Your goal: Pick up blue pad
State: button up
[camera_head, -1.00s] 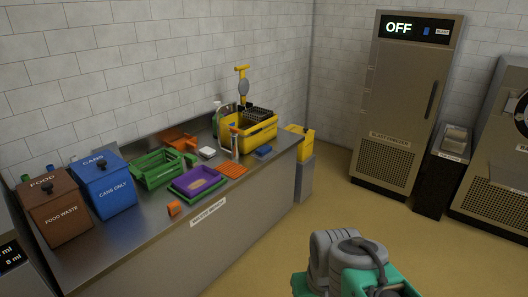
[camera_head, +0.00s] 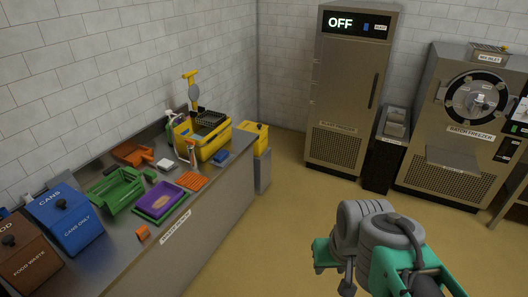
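The blue pad (camera_head: 221,157) is a small flat block at the far right end of the steel counter, beside the yellow crate. My arm shows at the lower right, over the floor and well apart from the counter and the pad. The end of my arm is partly hidden by its own grey and teal links, and I cannot make out whether the gripper is open or shut. Nothing is seen touching the pad.
The yellow crate (camera_head: 217,143) stands behind the pad. An orange mat (camera_head: 191,181), a purple tray (camera_head: 160,200), a green crate (camera_head: 115,190) and blue and brown bins (camera_head: 65,222) share the counter (camera_head: 208,208). The floor (camera_head: 265,215) between counter and machines is clear.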

aim_at(223, 154)
jog(key=z, duration=0.2)
jog(key=i, duration=3.15)
jog(key=u, duration=3.75)
jog(key=i, duration=0.55)
jog(key=u, duration=0.05)
